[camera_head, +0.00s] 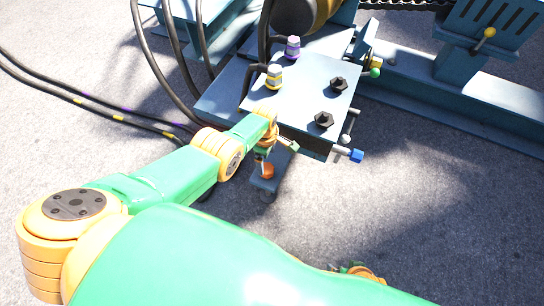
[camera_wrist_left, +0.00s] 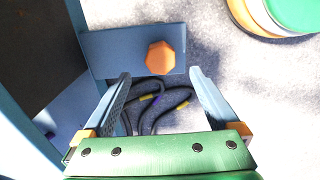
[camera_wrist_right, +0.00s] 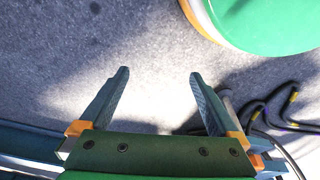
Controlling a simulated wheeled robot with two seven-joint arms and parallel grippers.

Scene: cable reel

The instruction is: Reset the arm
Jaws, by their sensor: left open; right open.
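My left gripper (camera_wrist_left: 160,74) is open and empty, with bare ground and dark cables between its fingers in the left wrist view. An orange knob (camera_wrist_left: 160,57) on a blue bracket (camera_wrist_left: 110,50) lies just beyond its fingertips. In the head view the left arm reaches from the left to the front edge of the blue machine table (camera_head: 225,95), and the orange knob (camera_head: 267,171) shows just below the wrist. My right gripper (camera_wrist_right: 160,74) is open and empty over bare ground in the right wrist view. Its fingers are hidden in the head view.
The blue table carries a yellow-white fitting (camera_head: 274,77), a purple fitting (camera_head: 292,47) and two black bolts (camera_head: 338,83). A blue-tipped handle (camera_head: 355,155) sticks out at its right corner. Black cables (camera_head: 95,105) run along the left. Grey ground at right is clear.

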